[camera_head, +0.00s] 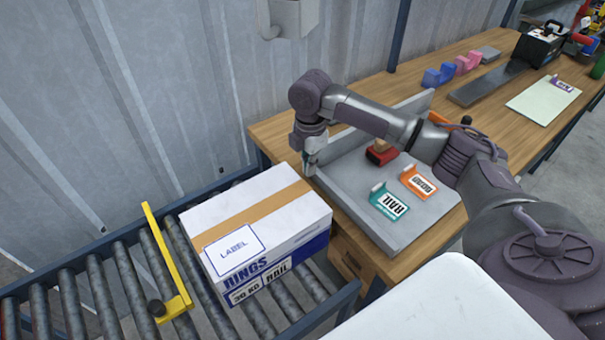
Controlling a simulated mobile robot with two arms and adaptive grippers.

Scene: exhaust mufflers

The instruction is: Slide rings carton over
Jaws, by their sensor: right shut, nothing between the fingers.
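My right gripper (309,169) is shut and empty. It points down just beyond the carton's far right corner, by the left edge of the grey tray; I cannot tell whether it touches either. My left gripper is not in view.
The yellow bar (164,255) stands across the rollers left of the carton. A grey tray (401,226) on the wooden bench holds a green "RAIL" tag (389,203), an orange "ROAD" tag (418,182) and a red stamp (381,155). Rollers left of the bar are bare.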

